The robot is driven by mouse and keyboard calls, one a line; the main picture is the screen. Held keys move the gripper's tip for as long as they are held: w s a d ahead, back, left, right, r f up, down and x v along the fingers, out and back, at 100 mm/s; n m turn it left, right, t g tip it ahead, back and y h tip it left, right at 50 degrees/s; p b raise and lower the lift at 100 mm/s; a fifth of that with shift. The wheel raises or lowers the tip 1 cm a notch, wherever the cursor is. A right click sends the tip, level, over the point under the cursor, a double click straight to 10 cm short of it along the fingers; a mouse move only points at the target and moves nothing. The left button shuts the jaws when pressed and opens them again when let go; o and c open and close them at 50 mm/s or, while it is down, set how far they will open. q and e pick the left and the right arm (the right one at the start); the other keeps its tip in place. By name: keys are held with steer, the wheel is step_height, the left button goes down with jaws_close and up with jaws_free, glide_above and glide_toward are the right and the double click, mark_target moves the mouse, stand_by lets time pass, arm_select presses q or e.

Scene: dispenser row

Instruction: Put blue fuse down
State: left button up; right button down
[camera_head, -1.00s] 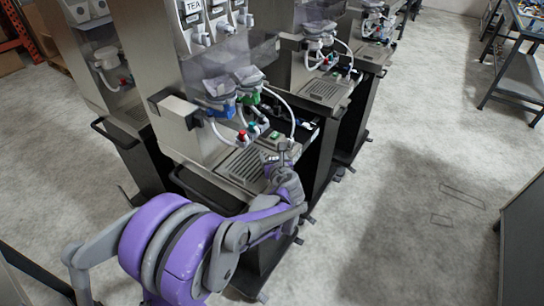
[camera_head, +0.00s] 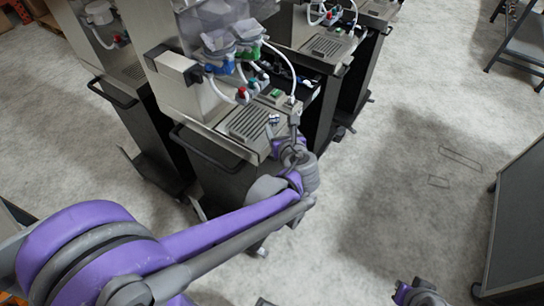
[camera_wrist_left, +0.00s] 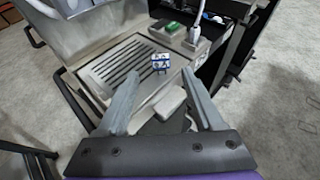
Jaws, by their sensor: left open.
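The blue fuse (camera_wrist_left: 160,63) is a small blue and white block. In the left wrist view it rests on the metal top of the dispenser, at the right end of the slotted drip grille (camera_wrist_left: 118,66). In the head view the fuse (camera_head: 274,118) shows small beside the grille (camera_head: 249,121). My left gripper (camera_wrist_left: 161,76) is open, its two fingers spread wide. The fuse appears just beyond and between the fingertips, touching neither. In the head view the left gripper (camera_head: 285,128) is over the front right corner of the dispenser. My right gripper's fingers do not show.
A green switch (camera_wrist_left: 174,28) and a white plug with a cable (camera_wrist_left: 195,32) stand behind the fuse. Blue (camera_head: 220,58) and green (camera_head: 249,51) valve parts hang above the grille. Other dispensers stand on both sides.

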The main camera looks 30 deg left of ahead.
arm_select(q)
steer(key=s+d+f+n+g+h, duration=0.1)
steer(key=s+d+f+n+h, duration=0.1)
steer(key=s+n, duration=0.5)
steer(key=s+d+f+n+g+h, duration=0.2)
steer(key=s+n, duration=0.5)
steer(key=n, duration=0.4)
steer(key=s+d+f+n+g+h, duration=0.1)
steer(key=s+d+f+n+h, duration=0.2)
steer(key=s+n, duration=0.5)
steer(key=shift+d+n+g+h, duration=0.4)
steer(key=shift+d+n+h, duration=0.1)
steer(key=shift+n+h, duration=0.4)
steer(key=shift+s+a+f, duration=0.1)
